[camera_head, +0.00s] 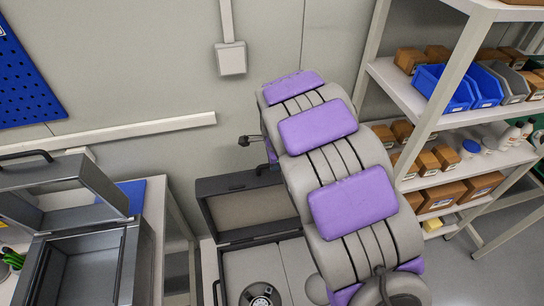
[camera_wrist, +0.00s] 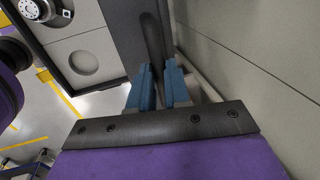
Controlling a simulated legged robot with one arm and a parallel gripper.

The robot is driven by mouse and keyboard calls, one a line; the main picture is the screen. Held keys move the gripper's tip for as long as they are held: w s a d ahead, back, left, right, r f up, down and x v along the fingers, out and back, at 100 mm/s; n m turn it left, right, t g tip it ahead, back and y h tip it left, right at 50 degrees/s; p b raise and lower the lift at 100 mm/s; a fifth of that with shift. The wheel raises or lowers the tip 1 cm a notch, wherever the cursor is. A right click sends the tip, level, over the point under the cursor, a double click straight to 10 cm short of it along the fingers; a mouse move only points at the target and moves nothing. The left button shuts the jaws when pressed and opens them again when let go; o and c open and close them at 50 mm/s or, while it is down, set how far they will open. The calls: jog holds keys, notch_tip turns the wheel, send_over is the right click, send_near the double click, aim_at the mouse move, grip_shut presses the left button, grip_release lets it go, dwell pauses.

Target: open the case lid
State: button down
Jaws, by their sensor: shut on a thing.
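The case (camera_head: 222,262) is a dark box with a light grey insert, low in the middle of the head view, partly hidden by my arm. Its lid (camera_head: 202,207) is raised off the base at the back, its paler inner face showing. In the wrist view, my gripper (camera_wrist: 160,80) has two blue fingers closed around a dark bar, which looks like the lid handle (camera_wrist: 153,38). The gripper's fingers are hidden behind my arm in the head view. A round actuator (camera_head: 260,295) lies in the insert; an actuator also shows in the wrist view (camera_wrist: 45,8).
A second dark case (camera_head: 78,265) with a raised, window-like lid stands on a table at left. A shelf unit (camera_head: 400,92) with bins and boxes stands at right. The wall is close behind the case. A blue pegboard (camera_head: 25,85) hangs at upper left.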

jog(key=shift+t, duration=0.8)
jog(key=s+b, duration=0.1)
jog(key=s, duration=0.2)
jog(key=s+d, duration=0.1)
jog(key=s, duration=0.2)
jog(key=shift+s+d+b, duration=0.15)
jog(key=shift+s+b, duration=0.05)
jog(key=shift+b, duration=0.2)
jog(key=c, duration=1.1)
grip_release()
jog(key=p+v, duration=0.1)
jog(key=v, duration=1.6)
jog(key=shift+w+d+p, duration=0.15)
jog(key=shift+p, duration=0.15)
jog(key=shift+r, duration=0.1)
